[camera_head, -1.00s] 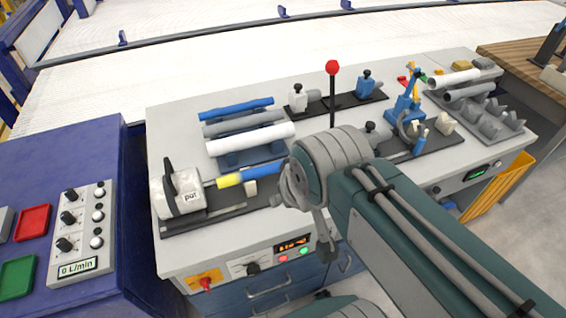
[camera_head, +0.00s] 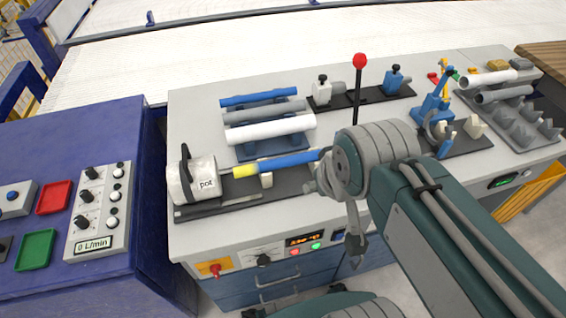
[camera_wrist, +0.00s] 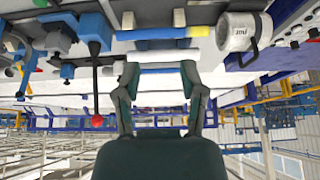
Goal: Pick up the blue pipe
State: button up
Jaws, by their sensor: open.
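A blue pipe (camera_head: 260,99) lies at the back of a rack, behind a grey pipe (camera_head: 265,111) and a white pipe (camera_head: 270,131). Another blue pipe with a yellow end (camera_head: 290,161) lies in front of the rack, to the right of the white pot (camera_head: 190,180); it also shows in the wrist view (camera_wrist: 147,35). My gripper (camera_head: 355,250) hangs near the bench's front edge, partly hidden by my arm. In the wrist view my gripper (camera_wrist: 160,68) has its fingers apart, with the white pipe (camera_wrist: 162,57) seen between them; contact cannot be told.
A red-knobbed lever (camera_head: 360,62) stands upright right of the rack. A blue clamp fixture (camera_head: 434,105) is farther right. Several grey and white pipe parts sit on a tray (camera_head: 545,133) at the far right. A blue control cabinet (camera_head: 100,270) stands at the left.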

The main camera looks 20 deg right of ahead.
jog(key=shift+a, duration=0.25)
jog(key=o, duration=0.5)
jog(key=shift+w+a, duration=0.1)
jog(key=shift+a, duration=0.25)
jog(key=shift+c, duration=0.2)
jog(key=n+g, duration=0.7)
jog(key=n, duration=1.1)
send_over(281, 159)
jog(key=w, duration=0.2)
notch_tip(281, 159, down, 12)
jog(key=f, duration=0.5)
jog(key=shift+s+f, duration=0.1)
jog(key=shift+s, duration=0.25)
jog(key=shift+s+f, duration=0.25)
jog(key=shift+f, duration=0.65)
jog(key=shift+s+f, duration=0.2)
jog(key=shift+f, duration=0.65)
jog(key=shift+s+f, duration=0.25)
jog(key=shift+f, duration=0.65)
